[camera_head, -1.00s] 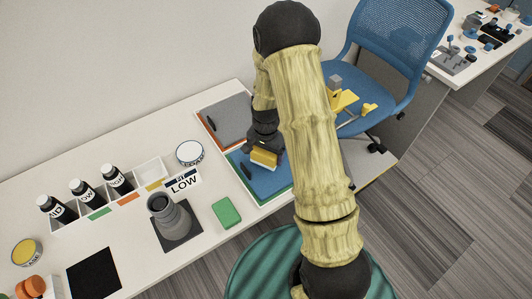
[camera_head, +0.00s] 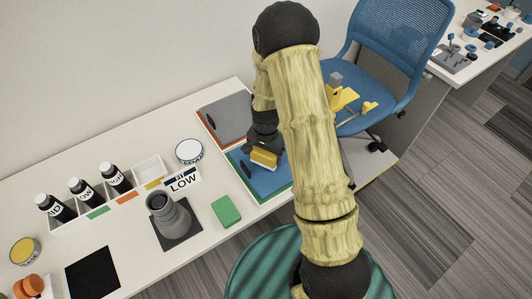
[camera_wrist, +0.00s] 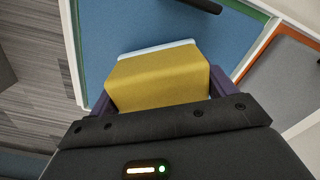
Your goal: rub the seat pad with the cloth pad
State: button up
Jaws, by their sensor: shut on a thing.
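My gripper (camera_wrist: 160,98) is shut on the cloth pad, a yellow block (camera_wrist: 158,80) with a pale layer along its far lower edge. In the head view the cloth pad (camera_head: 264,159) is over a flat blue pad (camera_head: 268,184) in a green-edged white frame, which I take for the seat pad. In the wrist view the blue pad (camera_wrist: 110,30) spreads beneath and beyond the cloth pad. I cannot tell whether they touch. A dark bar (camera_wrist: 196,4) lies on the blue pad. My arm hides part of the frame's right side.
A grey pad (camera_head: 228,117) in an orange-edged frame adjoins behind. A green block (camera_head: 226,211), a LOW sign (camera_head: 183,182), a round white-topped tin (camera_head: 189,151) and a grey vessel (camera_head: 170,217) stand to the left. A blue chair (camera_head: 400,45) is beyond the table's right end.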

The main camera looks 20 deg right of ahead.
jog(key=shift+f, duration=0.45)
jog(key=shift+w+d+r, duration=0.1)
jog(key=shift+w+d, duration=0.2)
jog(key=shift+d, duration=0.55)
jog(key=shift+w+d+r, duration=0.1)
jog(key=shift+w+d, duration=0.15)
jog(key=shift+d, duration=0.7)
jog(key=shift+d, duration=0.1)
jog(key=shift+w+d+f, duration=0.1)
jog(key=shift+w+d, duration=0.1)
jog(key=shift+d, duration=0.4)
jog(key=shift+w+d+f, duration=0.1)
jog(key=shift+w+d, duration=0.1)
jog(key=shift+d, duration=0.35)
jog(key=shift+w+d+f, duration=0.1)
jog(key=shift+w+d, duration=0.1)
jog(key=shift+d, duration=0.4)
jog(key=shift+r, duration=0.1)
jog(key=shift+a, duration=0.15)
